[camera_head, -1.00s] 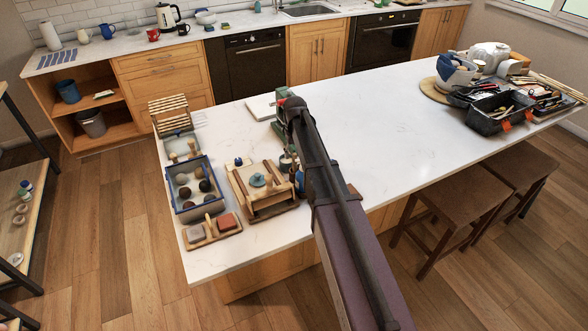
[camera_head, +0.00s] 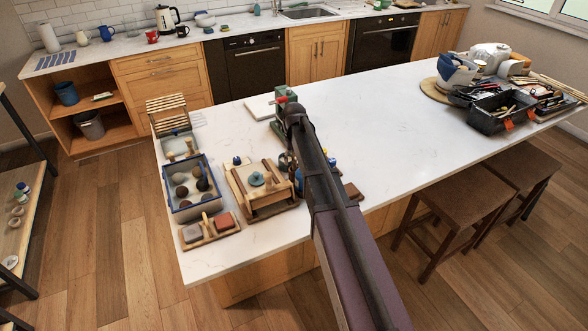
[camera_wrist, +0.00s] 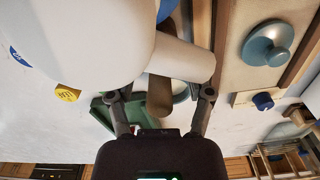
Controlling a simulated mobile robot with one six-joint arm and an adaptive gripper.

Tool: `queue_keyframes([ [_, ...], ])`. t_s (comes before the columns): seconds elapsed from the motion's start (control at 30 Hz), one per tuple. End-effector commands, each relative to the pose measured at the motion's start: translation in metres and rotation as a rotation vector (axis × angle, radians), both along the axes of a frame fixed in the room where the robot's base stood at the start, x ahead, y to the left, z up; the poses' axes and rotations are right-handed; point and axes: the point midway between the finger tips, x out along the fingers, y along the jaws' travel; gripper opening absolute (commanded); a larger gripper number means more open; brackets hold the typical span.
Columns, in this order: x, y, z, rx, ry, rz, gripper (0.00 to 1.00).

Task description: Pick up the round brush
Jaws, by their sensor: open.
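In the wrist view, my gripper (camera_wrist: 162,95) is open, with its two fingers apart. A brown, rounded handle-like piece (camera_wrist: 160,98) lies in the gap between the fingers, and neither finger visibly touches it. It may be part of the round brush, but its other end is hidden behind a pale cylinder (camera_wrist: 184,60), so I cannot tell. A large white rounded body with a blue mark (camera_wrist: 75,40) is close to the camera and fills the upper left. In the head view my own arm covers most of the gripper and the spot around it.
A wooden board with a blue-grey knob (camera_wrist: 268,45) is on the right in the wrist view. In the head view, a blue-rimmed tray (camera_head: 180,208) with several balls stands left of the wooden frame (camera_head: 270,203). A green device (camera_head: 284,100) stands behind. The counter's middle (camera_head: 390,120) is clear.

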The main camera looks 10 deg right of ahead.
Motion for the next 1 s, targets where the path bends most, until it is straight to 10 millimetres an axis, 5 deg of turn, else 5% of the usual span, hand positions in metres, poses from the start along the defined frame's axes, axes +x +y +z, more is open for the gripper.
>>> queue_keyframes([
  [0.2,0.0002,0.0003,-0.0154,0.0,0.0,0.0,0.67],
  [0.9,0.0001,0.0009,-0.0164,0.0,0.0,0.001,0.67],
  [1.0,0.0001,0.001,-0.0164,0.0,0.0,0.001,0.4],
])
